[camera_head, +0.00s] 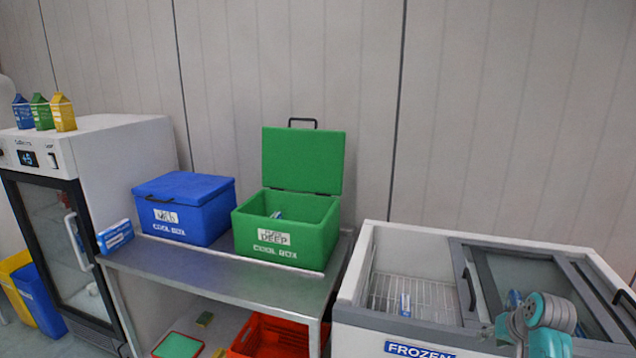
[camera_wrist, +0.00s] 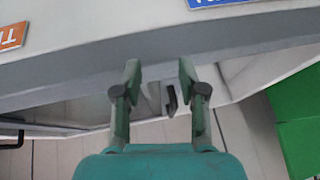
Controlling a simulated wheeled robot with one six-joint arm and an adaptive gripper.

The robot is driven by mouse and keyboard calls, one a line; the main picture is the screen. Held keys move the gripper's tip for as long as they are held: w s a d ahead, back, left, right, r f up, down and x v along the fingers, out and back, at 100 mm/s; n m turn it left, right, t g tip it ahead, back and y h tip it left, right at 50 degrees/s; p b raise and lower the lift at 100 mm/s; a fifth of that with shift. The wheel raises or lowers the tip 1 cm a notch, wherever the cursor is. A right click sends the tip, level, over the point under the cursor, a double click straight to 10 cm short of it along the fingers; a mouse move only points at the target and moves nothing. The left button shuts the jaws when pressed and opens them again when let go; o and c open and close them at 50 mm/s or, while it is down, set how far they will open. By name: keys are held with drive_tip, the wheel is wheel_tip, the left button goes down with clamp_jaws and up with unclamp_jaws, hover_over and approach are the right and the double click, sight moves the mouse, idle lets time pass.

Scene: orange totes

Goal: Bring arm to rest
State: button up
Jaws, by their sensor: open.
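My gripper (camera_wrist: 159,80) is in the wrist view with its two green fingers spread apart and nothing between them. A pale grey edge with part of a blue label (camera_wrist: 215,3) lies beyond the fingertips. In the head view, teal parts of my arm show at the lower right, in front of the chest freezer (camera_head: 365,312). The fingers cannot be made out there.
A steel table (camera_head: 190,268) holds a closed blue cool box (camera_head: 205,222) and an open green cool box (camera_head: 290,240). The freezer's left part is open, with a small blue-white pack (camera_head: 405,304) inside. A glass-door fridge (camera_head: 125,150) stands left.

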drive_tip(key=s+a+f+t, duration=0.1)
drive_tip(key=s+a+f, duration=0.4)
drive_tip(key=f, duration=0.3)
drive_tip(key=s+a+f+t, duration=0.1)
drive_tip(key=s+a+f, duration=0.4)
drive_tip(key=f, duration=0.3)
drive_tip(key=s+a+f+n+t+h, duration=0.1)
drive_tip(key=s+a+f, duration=0.1)
drive_tip(key=s+a, duration=0.45)
drive_tip(key=s+a+f+t, duration=0.1)
drive_tip(key=s+a+f, duration=0.2)
drive_tip(key=s, duration=0.7)
drive_tip(key=s+a+r+n+t, duration=0.1)
drive_tip(key=s+a+r, duration=0.15)
drive_tip(key=s, duration=0.65)
drive_tip(key=s+a+r+t, duration=0.15)
drive_tip(key=s+r, duration=0.25)
drive_tip(key=s, duration=0.5)
drive_tip(key=s+a+r+n+t, duration=0.2)
drive_tip(key=s+a+r, duration=0.1)
drive_tip(key=s+r, duration=0.8)
wheel_tip(320, 180, up, 3)
drive_tip(key=shift+s+r+y, duration=0.2)
drive_tip(key=shift+s+y, duration=0.2)
